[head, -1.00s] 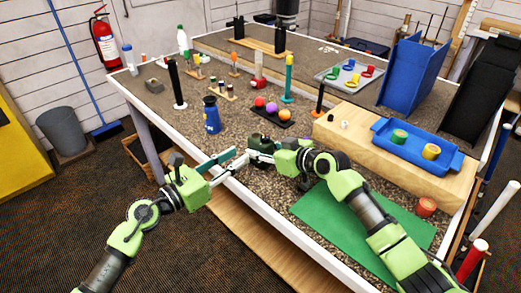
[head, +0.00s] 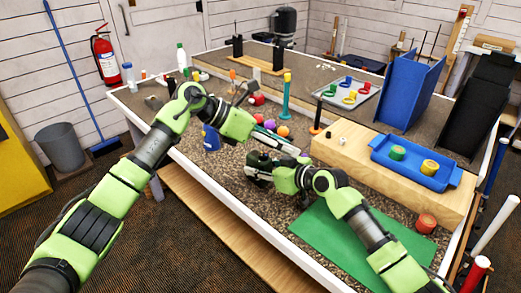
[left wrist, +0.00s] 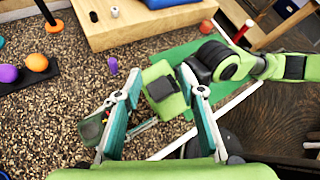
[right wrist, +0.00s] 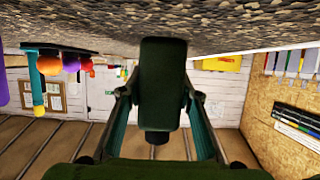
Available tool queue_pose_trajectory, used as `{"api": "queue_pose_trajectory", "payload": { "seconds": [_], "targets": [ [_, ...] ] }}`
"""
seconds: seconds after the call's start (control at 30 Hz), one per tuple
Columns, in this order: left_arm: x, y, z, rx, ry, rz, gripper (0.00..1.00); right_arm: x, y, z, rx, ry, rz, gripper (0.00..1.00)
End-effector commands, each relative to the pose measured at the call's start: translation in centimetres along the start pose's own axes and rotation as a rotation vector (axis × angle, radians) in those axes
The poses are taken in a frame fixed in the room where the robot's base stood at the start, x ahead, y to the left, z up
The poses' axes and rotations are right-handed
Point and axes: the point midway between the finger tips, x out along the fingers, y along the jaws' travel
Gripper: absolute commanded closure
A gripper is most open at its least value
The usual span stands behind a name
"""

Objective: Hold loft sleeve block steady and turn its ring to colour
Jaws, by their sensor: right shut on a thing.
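The loft sleeve block (head: 258,160) is a dark green block near the front edge of the table. My right gripper (head: 256,174) is shut on it; in the right wrist view the block (right wrist: 163,85) stands between both fingers, with a dark round part (right wrist: 157,138) at its lower end. In the left wrist view the block (left wrist: 90,130) is partly hidden by a finger of my left gripper, and a small red mark shows on it. My left gripper (head: 300,155) is open and empty, above and beside my right gripper. The ring's colour is not clear.
A blue tray (head: 415,160) with a green and a yellow ring sits on a wooden block at the right. A green mat (head: 350,235) lies in front.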

Motion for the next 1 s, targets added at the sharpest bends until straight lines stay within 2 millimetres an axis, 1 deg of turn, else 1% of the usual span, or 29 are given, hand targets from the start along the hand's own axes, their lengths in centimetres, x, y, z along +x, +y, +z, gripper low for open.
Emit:
{"api": "queue_pose_trajectory", "payload": {
  "seconds": [0.03, 0.1, 0.2, 0.3, 0.4, 0.5, 0.57, 0.67, 1.0],
  "targets": [
    [-1.1, 0.7, 0.5, 0.035, 0.082, 0.037, 0.64, 0.0, 0.0, 0.1, 0.0, -0.001, 0.001, 0.94],
    [-2.6, 1.7, 0.5, 0.066, 0.194, 0.085, 0.64, 0.0, 0.1, 0.1, 0.0, -0.001, 0.001, 0.94],
    [-5.3, 2.9, 0.6, 0.091, 0.332, 0.153, 0.64, 0.0, 0.1, 0.1, 0.0, -0.001, 0.001, 0.94],
    [-7.8, 3.7, 0.8, 0.099, 0.438, 0.21, 0.64, 0.0, 0.1, 0.1, 0.0, -0.001, 0.001, 0.94],
    [-9.8, 4.2, 1.0, 0.098, 0.506, 0.25, 0.64, 0.0, 0.1, 0.1, 0.0, -0.001, 0.001, 0.94],
    [-10.7, 4.3, 1.0, 0.096, 0.543, 0.27, 0.64, 0.0, 0.0, 0.1, 0.0, -0.001, 0.001, 0.94],
    [-10.7, 4.5, 0.8, 0.094, 0.553, 0.275, 0.64, 0.0, 0.0, 0.1, 0.0, -0.001, 0.001, 0.94],
    [-9.8, 4.8, 0.2, 0.093, 0.555, 0.274, 0.64, 0.0, 0.0, 0.1, 0.0, -0.001, 0.0, 0.94],
    [-4.3, 6.6, -3.1, 0.093, 0.552, 0.272, 0.64, 0.0, 0.0, 0.1, 0.0, -0.001, 0.0, 0.94]
  ]
}}
